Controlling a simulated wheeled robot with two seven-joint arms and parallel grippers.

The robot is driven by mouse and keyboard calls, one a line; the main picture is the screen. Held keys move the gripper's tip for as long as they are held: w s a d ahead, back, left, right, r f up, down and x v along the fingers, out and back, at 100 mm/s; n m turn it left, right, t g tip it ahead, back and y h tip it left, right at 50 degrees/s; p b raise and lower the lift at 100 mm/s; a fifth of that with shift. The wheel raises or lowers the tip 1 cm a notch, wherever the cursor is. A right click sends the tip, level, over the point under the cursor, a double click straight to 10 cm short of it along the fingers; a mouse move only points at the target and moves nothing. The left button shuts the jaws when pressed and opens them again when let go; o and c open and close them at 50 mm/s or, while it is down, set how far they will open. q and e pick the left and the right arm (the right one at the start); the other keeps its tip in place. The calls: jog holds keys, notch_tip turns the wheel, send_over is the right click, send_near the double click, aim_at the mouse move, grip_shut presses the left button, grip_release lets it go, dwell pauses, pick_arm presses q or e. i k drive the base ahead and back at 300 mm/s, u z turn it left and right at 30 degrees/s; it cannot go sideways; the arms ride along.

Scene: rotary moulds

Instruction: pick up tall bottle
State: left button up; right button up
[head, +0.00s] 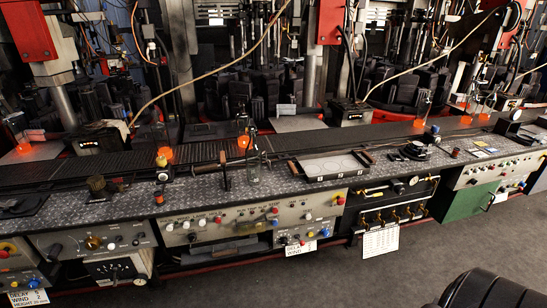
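A clear, narrow glass bottle (253,169) stands upright on the patterned metal ledge near the middle of the head view. It looks like the tall bottle. Just behind it, a glass bottle with an orange glow (243,141) stands by the dark conveyor. More glowing glass pieces stand along the line, at the far left (22,148) and towards the right (419,121). Neither of my grippers is in view.
The conveyor (95,165) runs across behind the ledge (130,206). A shallow framed tray (330,166) lies right of the bottle, and a dark rod-like tool (224,170) left of it. Control panels (235,221) face the front.

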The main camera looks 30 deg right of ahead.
aim_at(253, 152)
jog(key=z, duration=0.9)
jog(key=i, duration=0.9)
jog(key=z, duration=1)
